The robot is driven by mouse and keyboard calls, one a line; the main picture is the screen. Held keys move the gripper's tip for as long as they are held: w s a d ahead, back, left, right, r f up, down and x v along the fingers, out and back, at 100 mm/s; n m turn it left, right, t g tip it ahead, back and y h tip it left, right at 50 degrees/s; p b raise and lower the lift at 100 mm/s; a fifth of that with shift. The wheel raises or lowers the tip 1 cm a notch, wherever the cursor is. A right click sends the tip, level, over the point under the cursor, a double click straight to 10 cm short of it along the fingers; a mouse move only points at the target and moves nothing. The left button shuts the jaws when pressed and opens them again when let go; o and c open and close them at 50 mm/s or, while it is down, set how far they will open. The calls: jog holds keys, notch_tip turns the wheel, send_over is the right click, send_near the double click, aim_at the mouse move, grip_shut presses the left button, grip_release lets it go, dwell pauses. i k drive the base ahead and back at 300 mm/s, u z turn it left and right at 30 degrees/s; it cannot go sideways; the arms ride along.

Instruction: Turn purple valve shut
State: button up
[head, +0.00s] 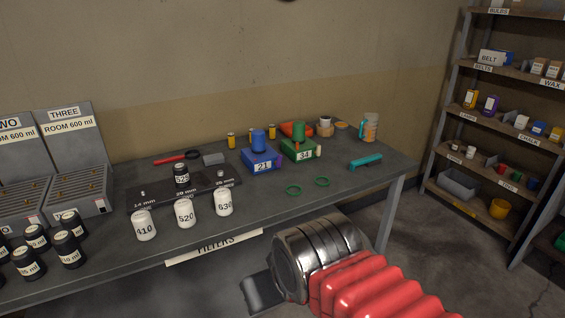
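No purple valve shows in the head view. My gripper (260,293) is low in the middle of the view, in front of the table's front edge. One dark finger shows at the left of the metal wrist; the other is hidden, so its opening cannot be seen. I see nothing held in it.
A long dark table (335,195) bears white numbered canisters (184,213), black bottles (68,249), a blue box (261,158), a green box (300,149) and green rings (293,190). A stocked shelf unit (480,145) stands right. Bare floor (440,245) lies between them.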

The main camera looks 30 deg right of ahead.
aim_at(277, 164)
jog(key=z, duration=0.05)
jog(key=i, duration=1)
jog(key=u, duration=0.05)
